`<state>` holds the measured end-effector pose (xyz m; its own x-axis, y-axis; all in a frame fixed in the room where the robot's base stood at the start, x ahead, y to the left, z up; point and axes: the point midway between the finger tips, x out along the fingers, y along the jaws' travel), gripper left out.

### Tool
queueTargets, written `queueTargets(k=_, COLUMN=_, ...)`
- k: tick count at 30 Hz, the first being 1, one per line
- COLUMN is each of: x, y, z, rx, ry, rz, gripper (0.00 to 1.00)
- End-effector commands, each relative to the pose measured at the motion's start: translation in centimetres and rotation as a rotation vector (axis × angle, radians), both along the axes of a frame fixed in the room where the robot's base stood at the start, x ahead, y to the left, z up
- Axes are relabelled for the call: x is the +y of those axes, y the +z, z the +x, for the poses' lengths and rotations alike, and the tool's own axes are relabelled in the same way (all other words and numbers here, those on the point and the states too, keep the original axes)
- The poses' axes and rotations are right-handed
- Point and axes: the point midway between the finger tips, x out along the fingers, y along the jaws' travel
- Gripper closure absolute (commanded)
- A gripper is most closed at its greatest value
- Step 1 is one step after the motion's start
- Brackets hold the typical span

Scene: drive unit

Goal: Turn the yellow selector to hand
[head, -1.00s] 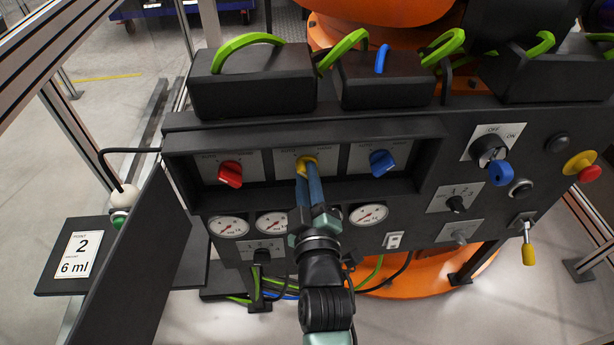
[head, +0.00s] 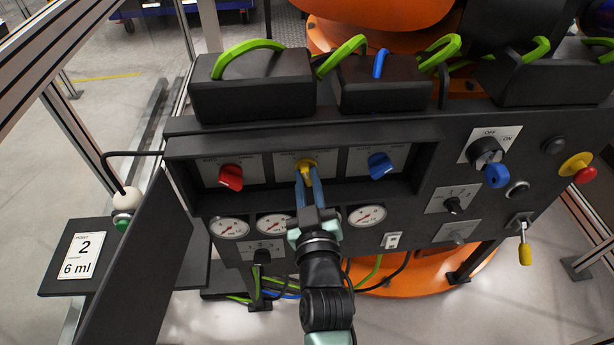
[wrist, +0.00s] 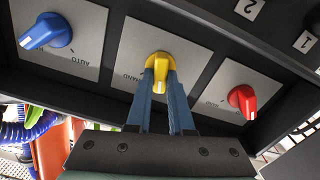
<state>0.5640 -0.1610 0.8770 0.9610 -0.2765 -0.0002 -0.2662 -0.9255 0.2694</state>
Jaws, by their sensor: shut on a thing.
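The yellow selector (head: 306,166) sits on the middle plate in the recessed row of the dark panel. In the wrist view the yellow selector (wrist: 160,68) shows between my fingers, its white-marked end pointing down in the picture. My gripper (head: 308,181) reaches up to it from below. In the wrist view my gripper (wrist: 160,82) has its two blue fingers shut on the knob, one on each side. The plate lettering beside the knob is partly hidden, with "HAND" readable to its left in the wrist view.
A red selector (head: 230,177) is left of the yellow one and a blue selector (head: 381,165) right of it, each on its own plate. Gauges (head: 229,228) line the panel below. The recess frame (head: 430,160) surrounds the row.

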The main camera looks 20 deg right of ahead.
Motion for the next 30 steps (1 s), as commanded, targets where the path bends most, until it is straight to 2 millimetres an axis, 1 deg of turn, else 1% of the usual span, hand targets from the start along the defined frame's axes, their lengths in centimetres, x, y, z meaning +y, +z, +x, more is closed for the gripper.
queueTargets(k=21, x=-0.33, y=0.08, z=-0.10, rx=-0.188, ry=0.000, rz=0.653, gripper=1.00)
queueTargets(k=30, x=-0.41, y=-0.04, z=-0.13, rx=-0.251, ry=0.000, rz=0.874, gripper=1.00)
